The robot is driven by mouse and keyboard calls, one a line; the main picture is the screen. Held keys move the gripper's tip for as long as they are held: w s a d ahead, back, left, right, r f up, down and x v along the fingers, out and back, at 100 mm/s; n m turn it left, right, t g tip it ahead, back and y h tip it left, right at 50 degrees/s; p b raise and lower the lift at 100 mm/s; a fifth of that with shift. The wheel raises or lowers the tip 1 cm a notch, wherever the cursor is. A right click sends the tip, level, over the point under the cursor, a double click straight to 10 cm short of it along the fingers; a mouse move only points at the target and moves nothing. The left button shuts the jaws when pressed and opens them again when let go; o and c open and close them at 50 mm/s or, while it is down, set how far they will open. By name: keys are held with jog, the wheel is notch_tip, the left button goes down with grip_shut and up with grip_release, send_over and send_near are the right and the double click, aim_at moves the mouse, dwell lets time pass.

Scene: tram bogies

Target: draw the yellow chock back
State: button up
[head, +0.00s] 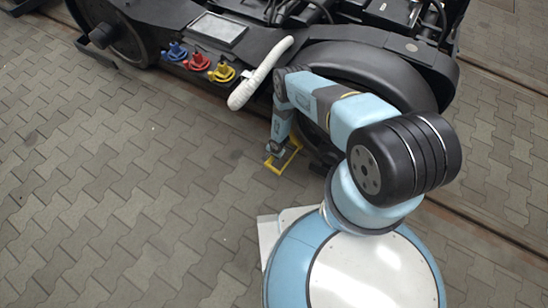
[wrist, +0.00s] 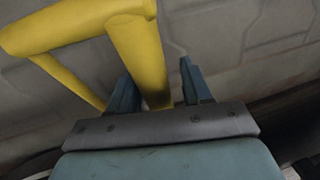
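The yellow chock (head: 284,161) lies low on the paving beside the dark wheel of the bogie. Part of it is hidden behind my arm in the head view. In the wrist view its thick yellow tube handle (wrist: 140,50) fills the upper left, and one leg runs down between my two fingers. My gripper (wrist: 157,72) is open around that leg. A gap shows between the leg and the right finger; the left finger is close to the leg. In the head view my gripper (head: 275,150) is down at the chock, its fingers too small to tell apart.
The black bogie (head: 345,45) with its wheels (head: 375,75) stands above and right. A white hose (head: 260,74) hangs near my arm. Blue, red and yellow fittings (head: 198,62) sit on the frame. A rail (head: 490,225) runs beneath. The paving (head: 110,180) at left is clear.

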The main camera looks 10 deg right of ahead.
jog(key=shift+o, duration=1.2)
notch_tip(320, 180, up, 14)
jog(key=s+d, duration=0.1)
jog(key=d, duration=0.1)
jog(key=shift+s+f, duration=0.25)
jog(key=shift+s, duration=0.1)
